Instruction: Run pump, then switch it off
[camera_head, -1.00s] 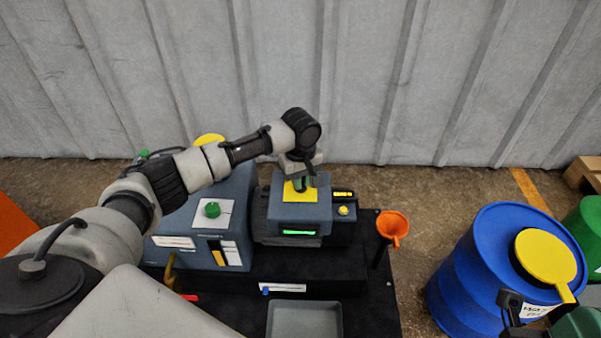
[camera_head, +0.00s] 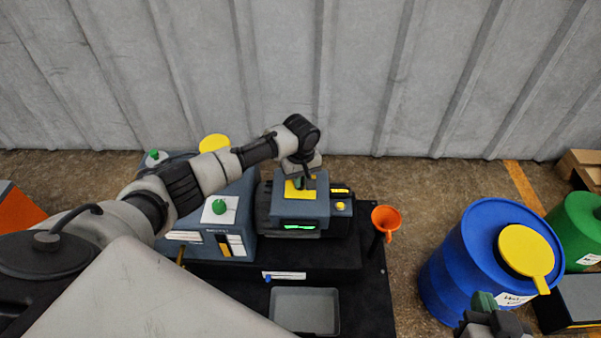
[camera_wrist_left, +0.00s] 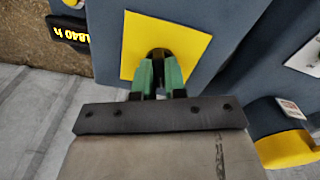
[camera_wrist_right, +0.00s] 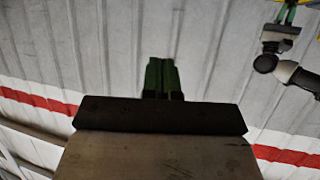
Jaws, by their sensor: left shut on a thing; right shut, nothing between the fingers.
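The blue-grey pump unit (camera_head: 299,208) stands on a black base and has a yellow plate (camera_head: 293,190) on top and a lit green display (camera_head: 299,227) on its front. My left gripper (camera_head: 305,182) is over the yellow plate. In the left wrist view its green fingers (camera_wrist_left: 160,75) are shut on a dark knob (camera_wrist_left: 160,54) in the middle of the plate. The knob's angle is mostly hidden by the fingers. My right gripper (camera_head: 484,302) is shut and empty at the lower right, in front of the blue drum; its green fingers (camera_wrist_right: 160,76) show together in the right wrist view.
A blue-grey housing with a green button (camera_head: 219,206) stands left of the pump. An orange funnel (camera_head: 386,218) is to its right, and a grey tray (camera_head: 304,312) lies in front. A blue drum (camera_head: 465,265) with a yellow lid and a green drum (camera_head: 578,230) stand at the right.

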